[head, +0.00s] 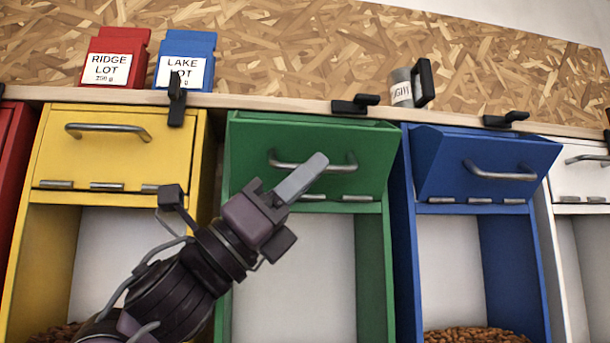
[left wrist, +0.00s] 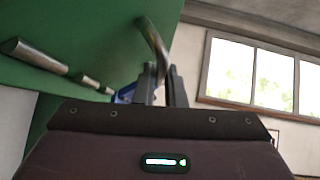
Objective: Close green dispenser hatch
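The green dispenser hatch (head: 240,150) is a flap with hinges along its lower edge and a metal bar handle. Its top edge leans slightly out from the green dispenser (head: 374,260), with a thin dark strip behind it. My left gripper (head: 303,177) is at the handle (head: 342,167), coming from lower left. In the left wrist view the handle (left wrist: 152,38) runs between the two fingers (left wrist: 162,85), which look closed around it. The finger contact is partly hidden. The green panel (left wrist: 90,35) fills the upper left there. My right gripper is not in view.
A yellow hatch (head: 100,155) is at left, and a blue hatch (head: 440,165) tilts outward at right. Black latches, one above the green hatch (head: 355,103), sit along the shelf edge.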

